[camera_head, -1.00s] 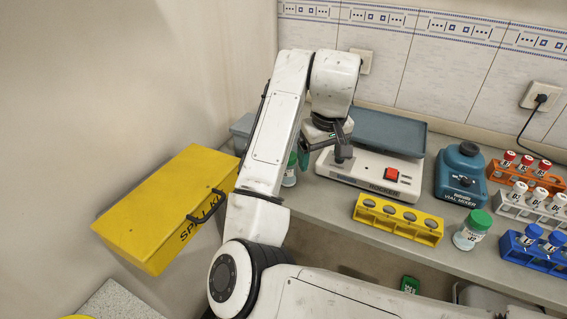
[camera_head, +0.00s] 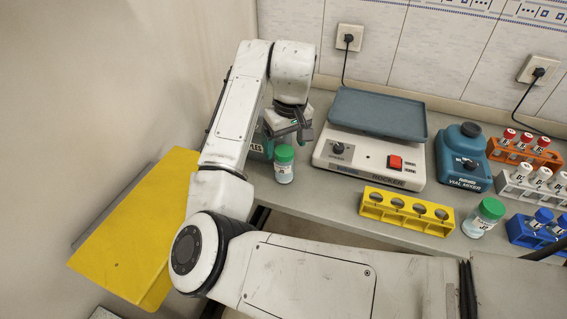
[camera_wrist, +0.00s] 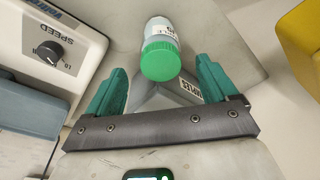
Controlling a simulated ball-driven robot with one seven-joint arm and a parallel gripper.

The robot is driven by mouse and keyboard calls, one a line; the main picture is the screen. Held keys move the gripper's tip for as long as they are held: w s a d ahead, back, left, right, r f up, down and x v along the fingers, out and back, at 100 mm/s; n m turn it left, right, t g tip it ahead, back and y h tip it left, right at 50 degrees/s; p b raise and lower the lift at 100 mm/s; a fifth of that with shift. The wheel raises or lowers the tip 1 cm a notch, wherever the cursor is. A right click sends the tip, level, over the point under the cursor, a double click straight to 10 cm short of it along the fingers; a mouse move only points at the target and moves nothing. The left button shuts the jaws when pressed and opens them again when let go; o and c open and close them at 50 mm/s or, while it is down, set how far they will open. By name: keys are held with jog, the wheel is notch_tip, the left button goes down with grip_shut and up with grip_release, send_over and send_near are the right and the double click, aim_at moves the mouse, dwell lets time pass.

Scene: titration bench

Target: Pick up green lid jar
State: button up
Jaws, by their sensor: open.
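A clear jar with a green lid (camera_head: 284,160) stands upright on the bench, left of the rocker. It also shows in the wrist view (camera_wrist: 160,54), its lid facing my camera. My gripper (camera_head: 287,138) is open and empty above and behind this jar in the head view. In the wrist view its green fingers (camera_wrist: 160,78) are spread wide, with the jar between and a little beyond the tips; no contact is visible. A second green-lidded jar (camera_head: 484,216) stands at the right, beside the yellow rack.
The rocker (camera_head: 370,158) with its blue-grey tray stands right of the gripper. A yellow rack (camera_head: 406,211), a blue vial mixer (camera_head: 463,160) and vial racks stand further right.

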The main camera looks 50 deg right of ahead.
aim_at(284, 150)
jog(key=f, duration=0.5)
jog(key=shift+w, duration=0.3)
jog(key=c, duration=1.3)
